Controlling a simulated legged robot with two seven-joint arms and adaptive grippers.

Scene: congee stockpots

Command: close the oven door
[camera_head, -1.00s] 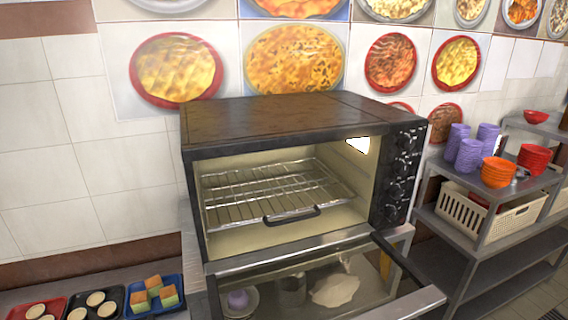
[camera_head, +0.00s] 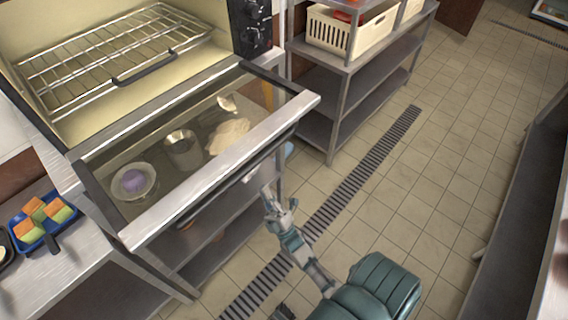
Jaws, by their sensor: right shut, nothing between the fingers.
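The oven (camera_head: 200,65) stands at upper left with its cavity open and a wire rack (camera_head: 110,62) inside. Its glass oven door (camera_head: 215,150) is folded down, roughly level, with a pale metal front edge and a dark bar handle (camera_head: 225,180) along its outer side. My right gripper (camera_head: 255,181) is shut and empty, just below and in front of the door's front edge, close to the handle; I cannot tell whether it touches. My right arm reaches up from the bottom of the picture. My left gripper is not in view.
A bowl, a metal cup and a pale flat item show through the door glass. A blue tray (camera_head: 43,228) with colored blocks sits at left. A metal shelf unit (camera_head: 335,75) with a cream basket (camera_head: 345,32) stands behind. Tiled floor (camera_head: 440,170) is open on the right.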

